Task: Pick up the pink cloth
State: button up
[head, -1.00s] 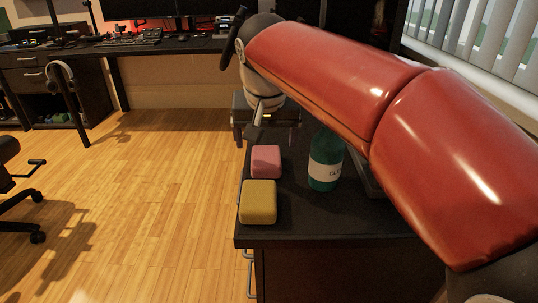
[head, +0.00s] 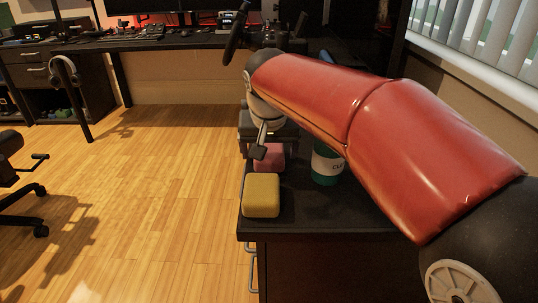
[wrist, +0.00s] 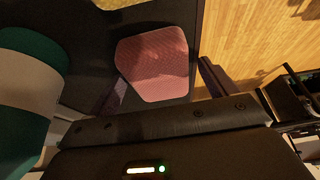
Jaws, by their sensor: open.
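The pink cloth (head: 268,157) is a folded, block-like pad on the dark cabinet top, behind the yellow one. My gripper (head: 262,150) is over it in the head view and hides part of it. In the wrist view the pink cloth (wrist: 155,62) lies ahead of my gripper, roughly between the two fingers (wrist: 160,92). The fingers are apart and hold nothing. Whether they are level with the cloth or above it, I cannot tell.
A yellow folded cloth (head: 261,195) lies in front of the pink one. A green bottle with a white label (head: 327,165) stands close on the right; the bottle also fills the left of the wrist view (wrist: 30,85). The cabinet's left edge is close to the cloths.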

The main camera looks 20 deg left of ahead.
jog(key=shift+f, duration=0.15)
jog(key=c, duration=1.1)
